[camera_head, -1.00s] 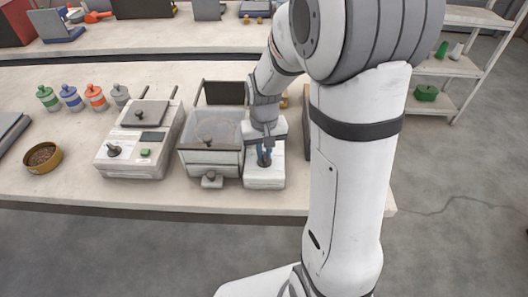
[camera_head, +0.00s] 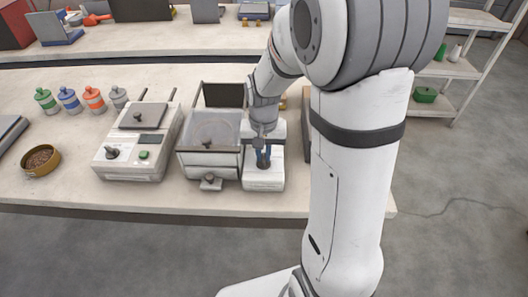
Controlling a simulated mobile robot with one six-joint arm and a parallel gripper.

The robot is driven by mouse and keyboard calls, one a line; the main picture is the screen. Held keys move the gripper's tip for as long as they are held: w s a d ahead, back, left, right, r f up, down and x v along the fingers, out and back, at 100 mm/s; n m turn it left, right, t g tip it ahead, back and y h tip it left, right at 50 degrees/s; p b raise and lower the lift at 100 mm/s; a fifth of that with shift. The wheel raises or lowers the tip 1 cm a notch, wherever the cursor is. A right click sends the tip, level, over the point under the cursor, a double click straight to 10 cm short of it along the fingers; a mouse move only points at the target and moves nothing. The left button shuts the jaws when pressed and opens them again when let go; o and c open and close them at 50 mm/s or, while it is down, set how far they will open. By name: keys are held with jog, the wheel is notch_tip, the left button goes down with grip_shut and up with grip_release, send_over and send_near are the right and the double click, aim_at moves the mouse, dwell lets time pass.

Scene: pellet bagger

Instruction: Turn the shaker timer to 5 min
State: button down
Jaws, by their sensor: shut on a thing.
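A white box (camera_head: 263,182), which looks like the shaker timer unit, stands on the bench to the right of a clear-walled bin. My gripper (camera_head: 263,161) points down at the top of this box, with its blue fingers shut on a small dark knob (camera_head: 263,164). The knob is mostly hidden by the fingers. Its dial marks and pointer are too small to read, so its setting cannot be told.
The clear bin (camera_head: 194,164) with a front knob stands close on the left of the white box. Further left are a white sealer-like machine (camera_head: 122,169), a bowl of pellets (camera_head: 41,159) and several coloured bottles (camera_head: 94,99). The bench front edge is near.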

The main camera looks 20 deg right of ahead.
aim_at(264, 156)
jog(key=c, duration=1.5)
grip_release()
notch_tip(264, 156, up, 8)
jog(key=shift+f, duration=0.1)
jog(key=s+r+n+t, duration=0.1)
jog(key=s, duration=0.4)
jog(key=s+r+n+t, duration=0.1)
jog(key=s, duration=0.4)
jog(key=s+r+n, duration=0.1)
jog(key=s+r, duration=0.1)
jog(key=s, duration=0.2)
jog(key=shift+s+a+n+t, duration=0.1)
jog(key=shift+s+n+t, duration=0.2)
jog(key=shift+s+t, duration=0.1)
